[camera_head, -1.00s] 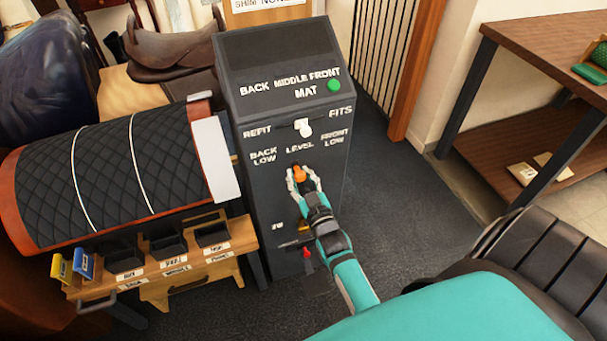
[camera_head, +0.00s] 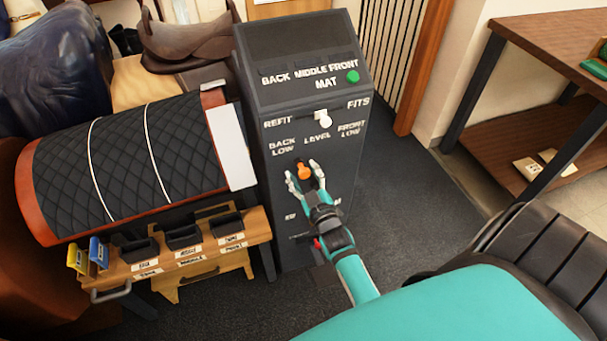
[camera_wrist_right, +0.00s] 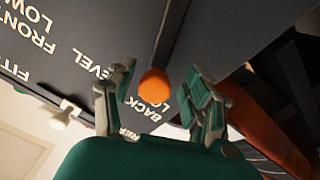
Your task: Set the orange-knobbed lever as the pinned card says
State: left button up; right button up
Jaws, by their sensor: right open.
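The orange-knobbed lever (camera_head: 304,171) is on the dark cabinet (camera_head: 258,82), below the labels BACK LOW, LEVEL and FRONT LOW. Its knob sits between BACK LOW and LEVEL. My right gripper (camera_head: 306,177) is open, with one finger on each side of the knob. In the right wrist view, the orange knob (camera_wrist_right: 154,86) lies between the parted fingers of the gripper (camera_wrist_right: 162,92); a gap shows on both sides. A board at the top edge (camera_head: 285,8) is cut off, and no writing on it is readable. My left gripper is out of view.
A white-knobbed switch (camera_head: 323,119) sits between REFIT and FITS, above the lever. A green button (camera_head: 352,77) is on the sloped top. A quilted saddle form (camera_head: 120,160) and a bin rack (camera_head: 205,262) stand at left. A wooden table (camera_head: 550,38) stands at right.

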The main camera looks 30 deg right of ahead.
jog(key=v, duration=0.7)
jog(key=shift+s, duration=0.25)
